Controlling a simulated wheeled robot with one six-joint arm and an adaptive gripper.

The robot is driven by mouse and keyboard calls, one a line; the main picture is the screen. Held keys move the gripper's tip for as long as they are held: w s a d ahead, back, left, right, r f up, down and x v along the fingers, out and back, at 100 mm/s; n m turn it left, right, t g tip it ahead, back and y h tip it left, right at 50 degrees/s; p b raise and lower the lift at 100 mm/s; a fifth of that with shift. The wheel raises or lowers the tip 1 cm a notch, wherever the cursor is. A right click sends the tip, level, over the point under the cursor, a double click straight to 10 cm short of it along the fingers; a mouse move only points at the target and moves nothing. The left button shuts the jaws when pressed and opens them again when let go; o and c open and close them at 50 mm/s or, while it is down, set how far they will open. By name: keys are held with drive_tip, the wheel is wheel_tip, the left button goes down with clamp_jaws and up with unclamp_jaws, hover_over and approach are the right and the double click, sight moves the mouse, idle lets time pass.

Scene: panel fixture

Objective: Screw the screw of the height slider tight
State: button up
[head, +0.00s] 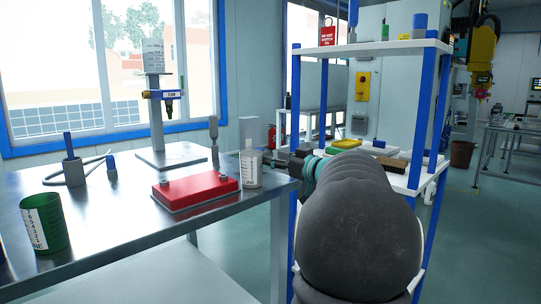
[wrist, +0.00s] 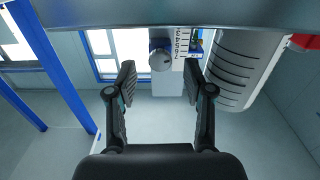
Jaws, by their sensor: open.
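The height stand (head: 157,118) is upright at the back of the steel table, a column with a scale on a flat grey base. In the wrist view, which looks upside down, the slider (wrist: 196,46) shows beyond the fingers, partly cut off. My gripper (wrist: 160,72) is open with nothing between its fingers. In the head view it is at the table's right edge, partly hidden by my arm, well apart from the stand.
A blue-posted shelf (head: 428,120) stands right.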

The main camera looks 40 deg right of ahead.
drive_tip(key=shift+w, duration=1.2)
clamp_jaws()
drive_tip(key=shift+a+f+m+b, duration=0.1)
drive_tip(key=shift+m+b, duration=0.2)
drive_tip(key=shift+b, duration=0.05)
